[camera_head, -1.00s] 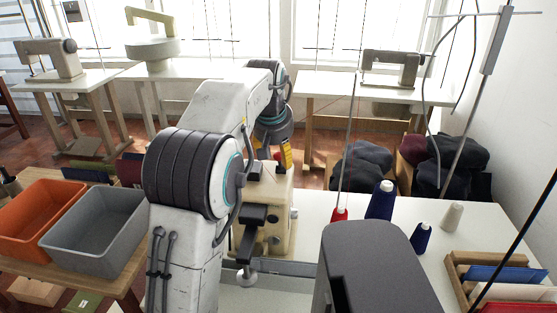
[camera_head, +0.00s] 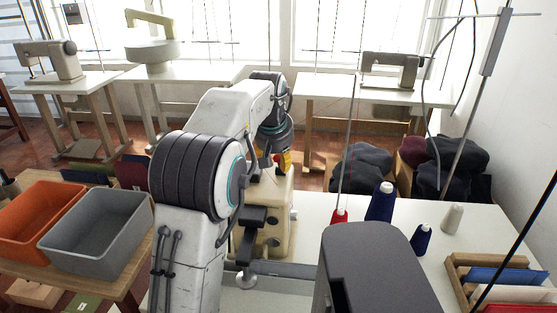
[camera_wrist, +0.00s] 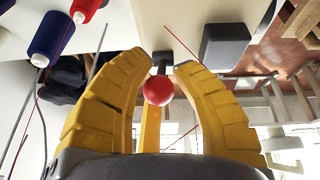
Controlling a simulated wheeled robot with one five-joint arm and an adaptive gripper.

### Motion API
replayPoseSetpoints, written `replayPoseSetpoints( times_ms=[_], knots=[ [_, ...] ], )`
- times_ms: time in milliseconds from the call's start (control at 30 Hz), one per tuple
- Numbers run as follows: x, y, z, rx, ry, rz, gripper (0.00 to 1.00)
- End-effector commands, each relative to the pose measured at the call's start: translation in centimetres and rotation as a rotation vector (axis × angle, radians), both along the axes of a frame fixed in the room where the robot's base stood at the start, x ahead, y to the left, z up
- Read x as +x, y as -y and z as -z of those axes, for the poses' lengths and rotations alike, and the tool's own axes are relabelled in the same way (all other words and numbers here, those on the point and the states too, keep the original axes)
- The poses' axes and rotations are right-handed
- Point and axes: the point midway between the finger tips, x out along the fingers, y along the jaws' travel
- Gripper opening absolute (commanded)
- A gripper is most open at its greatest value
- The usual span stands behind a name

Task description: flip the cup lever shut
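The cup lever shows in the wrist view as a red ball knob (camera_wrist: 158,91) on a short dark stem, set against the cream buttonhole machine (camera_wrist: 205,14). My gripper (camera_wrist: 160,68) is open. Its two yellow fingers stand left and right of the knob, with a gap visible on each side. A narrow yellow strip shows below the knob. In the head view the cream machine (camera_head: 277,215) stands on the white table. There my arm hides the knob and most of the gripper; only a bit of yellow shows.
A dark block (camera_wrist: 224,46) juts from the machine right of the fingers. Red (camera_head: 339,217) and navy (camera_head: 381,201) thread cones stand right of the machine. A grey bin (camera_head: 97,230) and an orange bin (camera_head: 38,215) sit at left. A wooden rack (camera_head: 460,275) is at right.

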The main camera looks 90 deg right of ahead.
Motion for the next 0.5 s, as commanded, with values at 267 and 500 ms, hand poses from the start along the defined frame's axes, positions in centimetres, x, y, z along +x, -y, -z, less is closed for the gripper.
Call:
replayPoseSetpoints(
  times_ms=[267,500],
  knots=[
    [0.01,0.0,-0.03,0.0,0.0,0.0,0.0],
    [0.04,-0.01,-0.03,0.0,0.0,-0.001,0.0]
  ],
)
